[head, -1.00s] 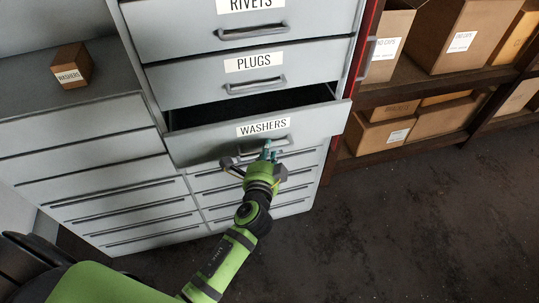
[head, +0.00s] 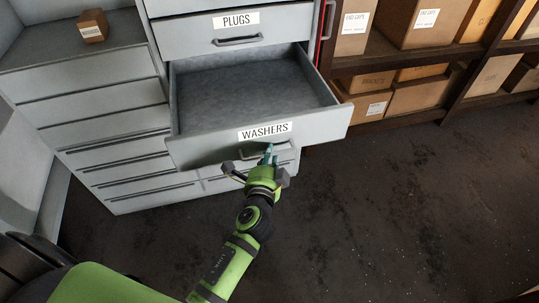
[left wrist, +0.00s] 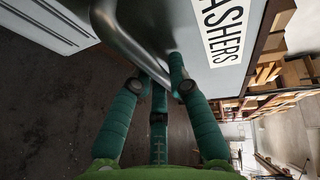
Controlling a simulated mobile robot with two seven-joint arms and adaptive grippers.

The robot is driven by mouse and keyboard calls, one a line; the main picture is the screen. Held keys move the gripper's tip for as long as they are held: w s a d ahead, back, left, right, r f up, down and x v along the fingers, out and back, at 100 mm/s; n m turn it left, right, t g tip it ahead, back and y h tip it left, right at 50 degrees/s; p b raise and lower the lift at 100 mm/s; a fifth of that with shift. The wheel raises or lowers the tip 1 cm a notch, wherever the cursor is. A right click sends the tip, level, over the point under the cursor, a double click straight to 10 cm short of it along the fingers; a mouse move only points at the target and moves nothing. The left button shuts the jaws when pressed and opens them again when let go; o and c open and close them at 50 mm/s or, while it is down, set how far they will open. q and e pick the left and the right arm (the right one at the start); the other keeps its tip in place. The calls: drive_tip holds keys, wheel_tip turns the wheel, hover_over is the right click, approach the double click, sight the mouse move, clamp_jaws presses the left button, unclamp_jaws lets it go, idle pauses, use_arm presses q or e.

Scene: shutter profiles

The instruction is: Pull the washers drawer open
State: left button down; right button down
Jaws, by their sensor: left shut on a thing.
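The washers drawer (head: 205,152) is grey with a white WASHERS label on its front. It stands well out of the cabinet, and its bare grey floor shows, with nothing seen in it. My left gripper (head: 268,157) is at the middle of the drawer front, below the label. In the left wrist view, the teal fingers of my left gripper (left wrist: 160,84) are closed around the metal bar handle (left wrist: 138,46). The label also shows there, at the upper right. The fingers partly hide the handle in the head view. My right gripper is not in view.
The plugs drawer (head: 190,38) above is shut. A small brown box (head: 93,27) sits on the lower cabinet top at left. Shelves with cardboard boxes (head: 430,22) stand at right. The dark floor (head: 400,220) in front is clear.

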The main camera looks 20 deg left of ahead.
use_arm(q)
drive_tip(key=c, duration=1.1)
unclamp_jaws()
drive_tip(key=shift+w, duration=0.1)
drive_tip(key=shift+c, duration=0.2)
drive_tip(key=shift+s, duration=0.25)
drive_tip(key=v, duration=1.1)
drive_tip(key=shift+s+r, duration=0.2)
drive_tip(key=shift+s, duration=0.05)
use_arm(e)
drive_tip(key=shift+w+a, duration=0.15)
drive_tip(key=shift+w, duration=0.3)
use_arm(q)
drive_tip(key=shift+d, duration=0.1)
